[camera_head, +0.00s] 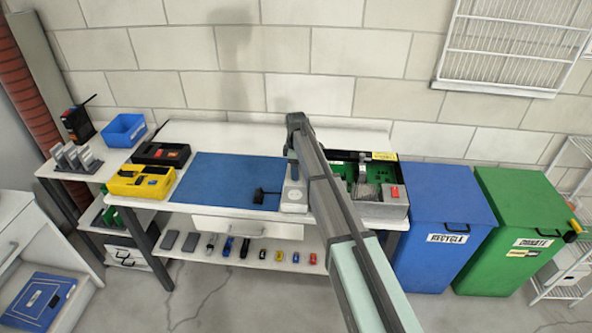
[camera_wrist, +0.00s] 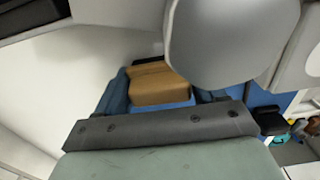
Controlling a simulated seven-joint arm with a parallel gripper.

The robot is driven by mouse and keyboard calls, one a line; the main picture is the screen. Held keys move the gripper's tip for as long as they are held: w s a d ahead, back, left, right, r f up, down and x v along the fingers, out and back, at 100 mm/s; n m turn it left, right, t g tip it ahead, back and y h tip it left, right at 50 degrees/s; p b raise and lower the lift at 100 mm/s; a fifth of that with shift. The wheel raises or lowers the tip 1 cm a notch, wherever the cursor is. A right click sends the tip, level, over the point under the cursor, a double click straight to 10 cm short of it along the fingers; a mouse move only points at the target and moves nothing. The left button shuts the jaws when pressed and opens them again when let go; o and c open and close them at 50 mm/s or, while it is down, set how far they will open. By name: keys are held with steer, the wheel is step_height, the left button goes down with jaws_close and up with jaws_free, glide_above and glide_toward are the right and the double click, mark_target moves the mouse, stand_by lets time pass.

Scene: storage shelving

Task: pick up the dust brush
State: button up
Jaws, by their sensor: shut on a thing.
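My gripper (camera_wrist: 160,92) shows in the wrist view with its dark fingers on either side of a tan-brown, block-like thing (camera_wrist: 158,80). The fingers are shut on it. It looks like the dust brush, but only part of it shows and I cannot make out bristles or handle. Blue shows around and below it. In the head view my arm reaches down to the workbench beside the blue mat (camera_head: 225,175). A small dark shape (camera_head: 265,195) lies at the mat's right part; I cannot tell whether it is my gripper or a separate thing. No brush shows clearly there.
A yellow bin (camera_head: 135,183), a black bin (camera_head: 160,154) and a blue bin (camera_head: 124,131) stand left. An open box with green boards (camera_head: 345,172) is right of my arm. Blue (camera_head: 440,220) and green (camera_head: 520,215) waste bins stand farther right. Small items line the lower shelf (camera_head: 215,252).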

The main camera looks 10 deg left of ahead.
steer(key=shift+r, duration=0.1)
step_height(320, 180, up, 10)
steer(key=shift+f, duration=0.1)
stand_by(0.4)
steer(key=o, duration=0.5)
steer(key=c, duration=0.4)
